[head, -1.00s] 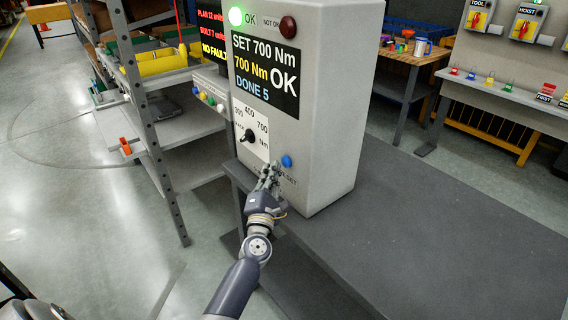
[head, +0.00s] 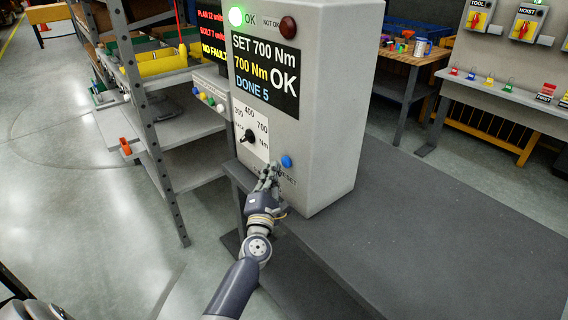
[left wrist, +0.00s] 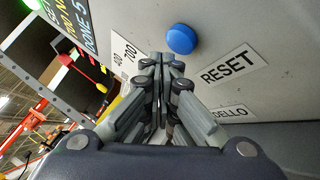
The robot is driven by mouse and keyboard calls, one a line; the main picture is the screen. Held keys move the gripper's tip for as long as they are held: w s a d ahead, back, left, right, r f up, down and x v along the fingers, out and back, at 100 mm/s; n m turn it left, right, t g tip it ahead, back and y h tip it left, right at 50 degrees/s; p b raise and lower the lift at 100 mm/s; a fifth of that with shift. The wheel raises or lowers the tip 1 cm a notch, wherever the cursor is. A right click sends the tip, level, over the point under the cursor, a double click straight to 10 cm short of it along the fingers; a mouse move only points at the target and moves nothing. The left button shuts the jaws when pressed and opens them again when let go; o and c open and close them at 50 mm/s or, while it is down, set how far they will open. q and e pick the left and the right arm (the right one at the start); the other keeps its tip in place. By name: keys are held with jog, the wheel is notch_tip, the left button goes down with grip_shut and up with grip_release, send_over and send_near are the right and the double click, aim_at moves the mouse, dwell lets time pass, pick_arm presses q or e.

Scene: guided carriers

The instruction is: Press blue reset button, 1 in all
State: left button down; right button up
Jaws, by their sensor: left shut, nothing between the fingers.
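The blue reset button (head: 287,161) is a round knob on the front of a grey torque controller box (head: 325,110). It also shows in the left wrist view (left wrist: 181,39), above and left of the RESET label (left wrist: 229,65). My left gripper (head: 268,172) is shut and empty, just left of and below the button in the head view. In the left wrist view its fingertips (left wrist: 163,60) point at the panel, just below the button. I cannot tell whether they touch the panel. The button is not covered. My right gripper is not in view.
The box stands on a dark grey bench (head: 430,235). Its display (head: 266,68) reads SET 700 Nm, 700 Nm OK, DONE 5, and the green lamp (head: 236,16) is lit. A black dial (head: 247,136) sits left of the button. A shelf rack (head: 150,120) stands at left.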

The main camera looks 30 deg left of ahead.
pick_arm(q)
jog(key=shift+w+d, duration=0.2)
jog(key=shift+w, duration=0.2)
jog(key=shift+w+d, duration=0.2)
jog(key=shift+w, duration=0.3)
dwell(1.0)
jog(key=shift+s, duration=0.1)
jog(key=shift+s+a, duration=0.35)
jog(key=shift+s, duration=0.4)
jog(key=s, duration=0.1)
jog(key=s+a, duration=0.1)
jog(key=s, duration=0.1)
jog(key=s+a, duration=0.1)
jog(key=shift+s+p, duration=0.3)
jog(key=shift+s, duration=0.05)
jog(key=shift+d, duration=0.1)
dwell(0.6)
